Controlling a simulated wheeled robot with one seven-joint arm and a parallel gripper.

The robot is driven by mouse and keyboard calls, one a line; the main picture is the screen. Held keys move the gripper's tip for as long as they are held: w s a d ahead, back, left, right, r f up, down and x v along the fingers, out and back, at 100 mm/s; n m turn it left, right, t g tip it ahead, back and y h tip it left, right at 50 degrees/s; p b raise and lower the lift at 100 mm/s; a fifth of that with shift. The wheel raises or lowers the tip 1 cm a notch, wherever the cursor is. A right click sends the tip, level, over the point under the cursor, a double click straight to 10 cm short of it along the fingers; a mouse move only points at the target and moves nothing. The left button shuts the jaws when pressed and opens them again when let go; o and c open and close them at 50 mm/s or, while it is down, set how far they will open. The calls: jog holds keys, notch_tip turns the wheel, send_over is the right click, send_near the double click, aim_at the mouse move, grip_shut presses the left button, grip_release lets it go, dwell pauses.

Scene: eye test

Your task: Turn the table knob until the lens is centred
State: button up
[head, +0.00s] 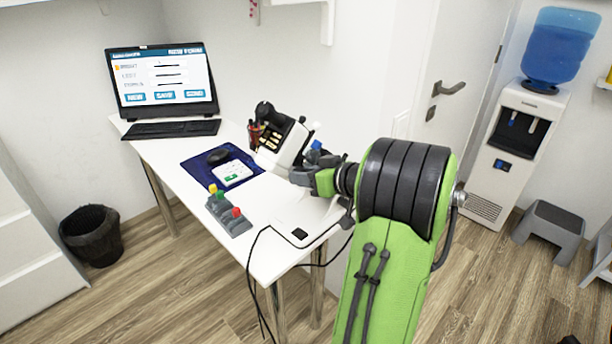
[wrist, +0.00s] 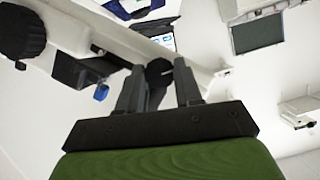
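A white instrument (wrist: 115,38) with black parts fills the left of the wrist view. A dark round knob (wrist: 158,72), which looks like the table knob, sits on its near side. My gripper (wrist: 159,80) has one finger on each side of this knob, and the knob fills the gap between the fingertips. My gripper and arm hide the knob there. The lens cannot be made out in either view.
The white table (head: 170,150) also carries a laptop (head: 162,78), a dark blue mat (head: 192,170), a grey block with coloured knobs (head: 228,215) and a white desk device (head: 283,150). Black cables (head: 256,285) hang off its front. A step stool (head: 552,230) stands at right.

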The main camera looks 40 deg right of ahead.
jog(key=c, duration=0.4)
jog(key=shift+d+m+y+p, duration=0.1)
jog(key=shift+m+y+p, duration=0.2)
jog(key=shift+m+y, duration=0.3)
jog(key=shift+c, duration=0.2)
jog(key=o, duration=1)
jog(key=shift+o, duration=0.2)
jog(key=p+v, duration=0.4)
jog(key=v, duration=1.1)
jog(key=shift+s+r+p, duration=0.15)
jog(key=shift+s+p, duration=0.2)
jog(key=shift+p, duration=0.05)
